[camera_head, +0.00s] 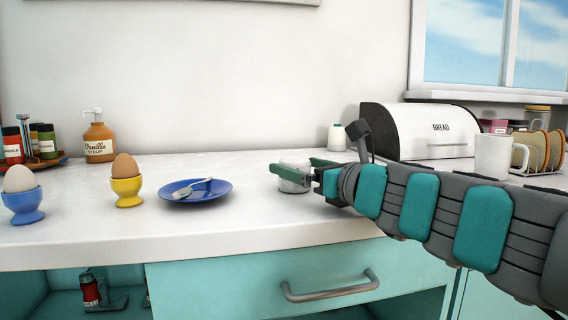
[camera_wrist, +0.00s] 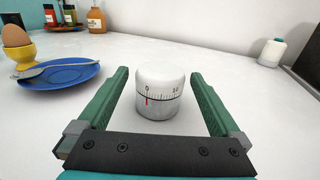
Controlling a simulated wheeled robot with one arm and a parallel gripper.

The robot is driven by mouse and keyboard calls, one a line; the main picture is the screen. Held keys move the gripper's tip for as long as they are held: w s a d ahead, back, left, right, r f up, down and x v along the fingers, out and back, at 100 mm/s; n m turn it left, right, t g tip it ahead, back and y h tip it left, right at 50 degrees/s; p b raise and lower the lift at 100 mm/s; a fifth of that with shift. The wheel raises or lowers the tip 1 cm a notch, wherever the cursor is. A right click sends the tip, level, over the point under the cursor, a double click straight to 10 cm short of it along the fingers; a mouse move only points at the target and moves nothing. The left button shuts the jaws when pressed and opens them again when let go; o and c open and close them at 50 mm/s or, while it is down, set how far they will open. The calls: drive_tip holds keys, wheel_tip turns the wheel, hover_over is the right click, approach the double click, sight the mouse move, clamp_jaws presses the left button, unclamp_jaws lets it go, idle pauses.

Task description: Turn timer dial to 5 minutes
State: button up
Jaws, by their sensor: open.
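The timer (camera_wrist: 160,94) is a short white cylinder with a scale around its middle and a red mark at the front. In the wrist view the red mark is close to the 0, and a 10 shows to its right. In the head view the timer (camera_head: 293,180) stands on the counter, partly hidden by my gripper. My gripper (camera_wrist: 158,84) is open, with one green finger on each side of the timer and a visible gap on both sides. My gripper also shows in the head view (camera_head: 300,170), reaching in from the right.
A blue plate (camera_head: 222,190) with a fork lies left of the timer. Two egg cups (camera_head: 127,190) with eggs stand farther left. A bread box (camera_head: 425,133) and a white mug (camera_head: 492,157) are at the right. A small white bottle (camera_head: 337,138) stands behind.

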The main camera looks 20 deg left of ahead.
sight(286, 163)
drive_tip(key=x, duration=0.3)
drive_tip(key=shift+w+a, duration=0.2)
drive_tip(key=shift+w+a+r, duration=0.1)
drive_tip(key=shift+w+a, duration=0.25)
drive_tip(key=shift+a, duration=0.2)
drive_tip(key=c, duration=1.3)
drive_tip(key=shift+m+t+h+b, duration=0.4)
drive_tip(key=shift+t+b, duration=0.1)
drive_tip(key=shift+b, duration=0.1)
